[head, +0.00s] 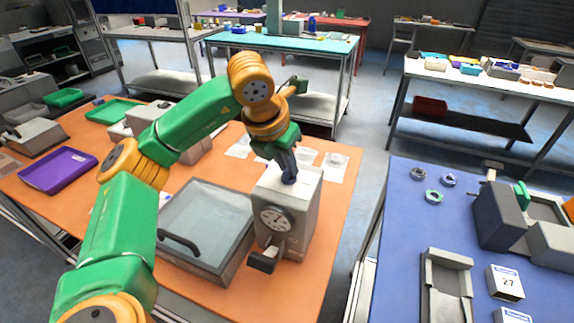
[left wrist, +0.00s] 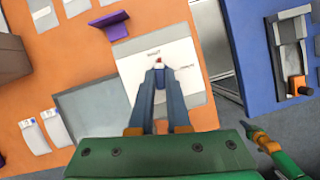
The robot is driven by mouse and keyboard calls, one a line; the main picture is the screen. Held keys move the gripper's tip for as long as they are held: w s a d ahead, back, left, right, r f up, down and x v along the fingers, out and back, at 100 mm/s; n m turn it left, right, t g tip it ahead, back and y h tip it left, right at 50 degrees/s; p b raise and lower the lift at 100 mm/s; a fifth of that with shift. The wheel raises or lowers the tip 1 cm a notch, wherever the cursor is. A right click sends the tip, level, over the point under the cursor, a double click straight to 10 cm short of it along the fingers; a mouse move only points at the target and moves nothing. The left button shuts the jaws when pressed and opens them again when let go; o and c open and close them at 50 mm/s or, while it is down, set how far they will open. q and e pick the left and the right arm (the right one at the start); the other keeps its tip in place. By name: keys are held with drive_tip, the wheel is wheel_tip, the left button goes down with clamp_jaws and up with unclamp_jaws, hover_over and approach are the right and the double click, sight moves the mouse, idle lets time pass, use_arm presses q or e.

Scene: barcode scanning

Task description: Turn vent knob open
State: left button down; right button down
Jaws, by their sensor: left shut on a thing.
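The vent knob (left wrist: 158,63) is a small reddish and pale piece on the top face of a light grey box (head: 303,211) with a round dial on its front. The box's top also shows in the left wrist view (left wrist: 190,92), with small dark lettering too blurred to read. My left gripper (head: 289,178) points down onto the box top, its blue fingers shut on the knob. In the head view the fingers hide the knob. How far the knob is turned cannot be told.
The box stands on an orange table (head: 333,220). A grey lidded case (head: 207,228) with a dark handle is close at its left. A purple tray (head: 58,170) and a green tray (head: 113,111) lie farther left. A blue table (head: 400,235) with devices stands right across a gap.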

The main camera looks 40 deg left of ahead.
use_arm(q)
drive_tip(key=m+h, duration=0.1)
drive_tip(key=m, duration=0.1)
drive_tip(key=shift+a+m, duration=0.1)
drive_tip(key=shift+m, duration=0.3)
drive_tip(key=m+h+p, duration=0.1)
drive_tip(key=m, duration=0.1)
drive_tip(key=shift+a+r+m+g, duration=0.1)
drive_tip(key=shift+r+m+g, duration=0.05)
drive_tip(key=shift+m+g, duration=0.2)
drive_tip(key=m+h+p, duration=0.1)
drive_tip(key=m+p, duration=0.1)
drive_tip(key=shift+w+m+g, duration=0.1)
drive_tip(key=shift+m+g, duration=0.15)
drive_tip(key=shift+m, duration=0.1)
drive_tip(key=m+g+h+p, duration=0.1)
drive_tip(key=m+p, duration=0.1)
drive_tip(key=m, duration=0.1)
drive_tip(key=shift+a+m, duration=0.1)
drive_tip(key=shift+m, duration=0.2)
drive_tip(key=shift+w+m+g+p, duration=0.15)
drive_tip(key=shift+m+g+p, duration=0.15)
drive_tip(key=shift+m+p, duration=0.6)
drive_tip(key=shift+f+m+g, duration=0.2)
drive_tip(key=shift+m+g, duration=0.1)
drive_tip(key=shift+m, duration=0.6)
drive_tip(key=c, duration=1.1)
unclamp_jaws()
drive_tip(key=shift+o, duration=1.1)
drive_tip(key=shift+w, duration=0.1)
